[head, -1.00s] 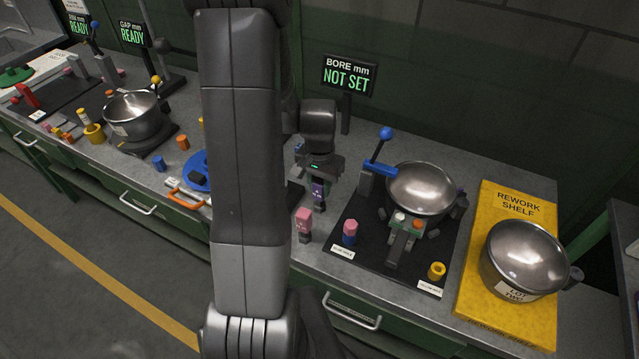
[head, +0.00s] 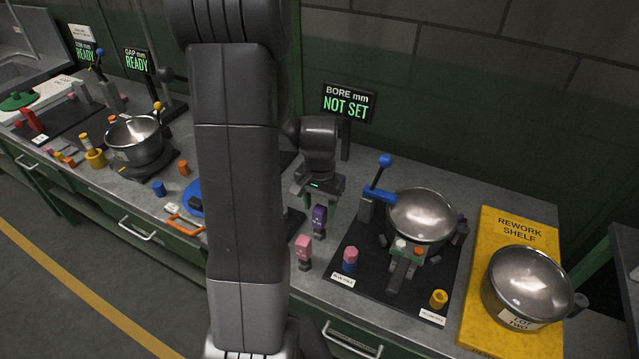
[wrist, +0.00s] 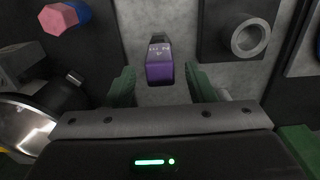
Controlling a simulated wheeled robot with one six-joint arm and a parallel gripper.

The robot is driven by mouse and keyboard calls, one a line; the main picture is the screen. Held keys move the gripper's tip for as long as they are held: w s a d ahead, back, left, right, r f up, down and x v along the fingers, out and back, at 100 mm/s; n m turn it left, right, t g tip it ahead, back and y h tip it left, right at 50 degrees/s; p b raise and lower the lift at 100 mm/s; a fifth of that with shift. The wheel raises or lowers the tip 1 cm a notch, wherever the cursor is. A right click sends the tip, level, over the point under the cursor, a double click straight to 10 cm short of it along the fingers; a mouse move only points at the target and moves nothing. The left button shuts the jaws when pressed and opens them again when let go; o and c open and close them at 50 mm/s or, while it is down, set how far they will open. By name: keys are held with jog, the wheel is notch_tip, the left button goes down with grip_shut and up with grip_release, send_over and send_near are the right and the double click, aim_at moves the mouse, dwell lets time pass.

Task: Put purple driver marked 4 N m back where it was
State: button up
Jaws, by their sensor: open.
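The purple driver (head: 319,217) stands upright on the grey bench, left of the black mat and behind a pink driver (head: 304,248). My gripper (head: 319,200) is open and empty just above the purple driver. In the wrist view my gripper (wrist: 160,86) has its green fingers spread to either side of the driver, apart from it.
A pot (head: 422,215) sits in a fixture on the black mat (head: 350,286), with a blue-handled lever (head: 384,162) beside it. A pink-and-blue piece (head: 350,259) stands near the mat's left edge. Another pot (head: 527,285) rests on the yellow rework shelf (head: 500,330). The sign (head: 348,104) reads NOT SET.

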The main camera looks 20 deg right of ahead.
notch_tip(320, 180, up, 10)
jog(key=shift+f, duration=0.25)
jog(key=shift+f, duration=0.1)
notch_tip(320, 180, down, 12)
jog(key=shift+f, duration=0.1)
jog(key=shift+w+d+r, duration=0.1)
jog(key=shift+w+r, duration=0.05)
jog(key=shift+r, duration=0.4)
jog(key=shift+s+r, duration=0.2)
jog(key=shift+r, duration=0.35)
jog(key=shift+w, duration=0.1)
jog(key=shift+r, duration=0.1)
